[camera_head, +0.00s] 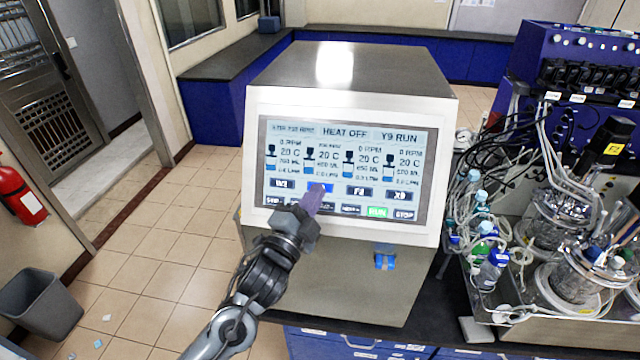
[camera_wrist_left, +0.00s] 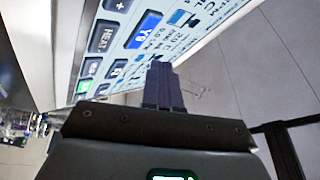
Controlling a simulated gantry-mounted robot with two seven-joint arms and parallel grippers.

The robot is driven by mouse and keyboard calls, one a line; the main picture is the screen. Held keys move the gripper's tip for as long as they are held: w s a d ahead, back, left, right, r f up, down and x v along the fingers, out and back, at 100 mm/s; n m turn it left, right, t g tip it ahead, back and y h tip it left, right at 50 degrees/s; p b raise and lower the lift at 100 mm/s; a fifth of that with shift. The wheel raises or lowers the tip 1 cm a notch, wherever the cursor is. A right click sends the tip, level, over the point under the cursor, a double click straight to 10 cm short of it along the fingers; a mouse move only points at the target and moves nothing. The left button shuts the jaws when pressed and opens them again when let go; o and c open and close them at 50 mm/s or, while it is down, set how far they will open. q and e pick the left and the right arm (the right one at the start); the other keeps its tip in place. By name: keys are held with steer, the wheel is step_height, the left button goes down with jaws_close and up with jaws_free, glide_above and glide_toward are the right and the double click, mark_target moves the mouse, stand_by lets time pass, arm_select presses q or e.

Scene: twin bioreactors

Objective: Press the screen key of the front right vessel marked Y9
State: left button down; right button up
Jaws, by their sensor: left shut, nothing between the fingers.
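The control cabinet's touch screen (camera_head: 345,172) faces me and is lit. Its row of vessel keys includes one highlighted blue key (camera_head: 320,187), partly hidden by my fingers; in the left wrist view this bright blue key (camera_wrist_left: 144,29) reads Y9. The top line of the screen reads HEAT OFF and Y9 RUN. My left gripper (camera_head: 313,199) is shut and empty, its purple fingertips just below the blue key. In the left wrist view the fingertips (camera_wrist_left: 163,80) are close to the screen; I cannot tell whether they touch it. My right gripper is not in view.
A green RUN key (camera_head: 377,212) and a STOP key (camera_head: 403,214) sit on the bottom row. Glass vessels (camera_head: 575,282) with tubing and small bottles (camera_head: 490,270) stand right of the cabinet. A bin (camera_head: 40,305) stands on the floor at left.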

arm_select(q)
steer(key=shift+s+a+r+p, duration=0.15)
steer(key=shift+s+r+p, duration=0.25)
steer(key=shift+s, duration=0.3)
steer(key=shift+s+a+r+p, duration=0.1)
steer(key=shift+s+r+p, duration=0.25)
steer(key=shift+s, duration=0.3)
steer(key=s+a+f+n+g+y+p, duration=0.2)
steer(key=s+a+f+n+y, duration=0.15)
steer(key=s+f, duration=0.55)
steer(key=s+a+f+n+g+y+p, duration=0.25)
steer(key=s+a+f+n, duration=0.2)
steer(key=f, duration=0.85)
steer(key=s+a+f+n+g+y+p, duration=0.1)
steer(key=s+a+n+g, duration=0.3)
steer(key=s, duration=0.7)
steer(key=s+a+f+n+g+y, duration=0.2)
steer(key=s+a+n+g, duration=0.2)
steer(key=s+a, duration=0.5)
steer(key=shift+s+n+g+p, duration=0.4)
steer(key=shift+s+g, duration=0.55)
steer(key=shift+f, duration=0.1)
